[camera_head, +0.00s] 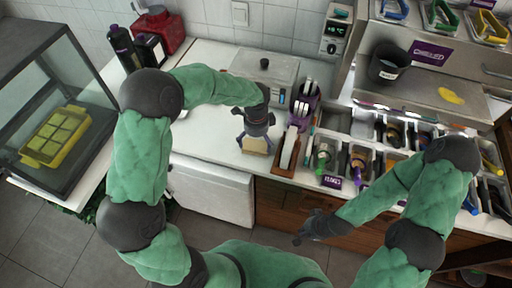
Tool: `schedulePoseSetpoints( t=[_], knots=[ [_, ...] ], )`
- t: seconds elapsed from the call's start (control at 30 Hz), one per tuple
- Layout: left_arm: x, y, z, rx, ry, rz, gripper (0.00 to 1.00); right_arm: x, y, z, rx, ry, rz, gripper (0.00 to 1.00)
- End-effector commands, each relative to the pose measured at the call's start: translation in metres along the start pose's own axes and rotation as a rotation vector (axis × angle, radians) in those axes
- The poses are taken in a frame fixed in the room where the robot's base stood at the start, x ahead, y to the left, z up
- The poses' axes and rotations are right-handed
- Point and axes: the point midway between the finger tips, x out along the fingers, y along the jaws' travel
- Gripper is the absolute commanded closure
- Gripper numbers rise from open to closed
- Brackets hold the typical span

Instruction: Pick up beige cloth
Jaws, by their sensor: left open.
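The beige cloth (257,147) lies on the white counter, near its front edge in the middle of the view. My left gripper (256,141) points down right over the cloth with its fingers spread open, one to each side. The gripper's body hides the cloth's far part, and I cannot tell whether the fingers touch it. My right gripper (304,235) hangs low in front of the wooden counter front, away from the cloth. Its fingers are too small and dark to tell whether they are open or shut, and I see nothing in it.
Trays of toppings and bottles (323,153) continue to the right. A grey appliance (265,72) stands behind. A glass case with a yellow tray (52,136) is at left. Counter left of the cloth is clear.

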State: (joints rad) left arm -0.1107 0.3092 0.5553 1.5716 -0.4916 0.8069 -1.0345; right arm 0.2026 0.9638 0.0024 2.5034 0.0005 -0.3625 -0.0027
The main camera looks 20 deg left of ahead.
Motion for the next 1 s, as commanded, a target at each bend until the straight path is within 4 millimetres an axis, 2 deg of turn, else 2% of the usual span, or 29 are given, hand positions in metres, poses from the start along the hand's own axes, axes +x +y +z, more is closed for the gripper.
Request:
schedulePoseSetpoints(
  t=[0.1,0.23,0.5,0.53,0.67,0.7,1.0],
  knots=[
    [0.021,0.003,0.003,0.0,-0.001,0.004,0.0,0.008,0.003,0.0,0.0,0.0,0.0,1.0],
    [0.037,0.003,0.003,0.0,0.0,0.004,0.0,0.012,0.004,-0.001,0.0,0.0,0.0,1.0],
    [0.041,0.003,0.003,0.0,0.0,0.001,0.0,0.012,0.004,-0.001,0.0,0.0,0.0,1.0],
    [0.041,0.003,0.003,0.0,0.0,0.001,0.06,0.012,0.004,-0.001,0.0,0.0,0.0,1.0],
    [0.041,0.003,0.003,0.0,0.0,0.001,0.42,0.012,0.004,-0.001,0.0,0.0,0.0,1.0],
    [0.041,0.003,0.003,0.0,0.0,0.002,0.46,0.012,0.004,-0.001,0.0,0.0,0.0,1.0],
    [0.04,0.003,0.003,0.0,0.0,0.002,0.46,0.011,0.004,-0.001,0.0,0.0,0.0,1.0]
  ],
)
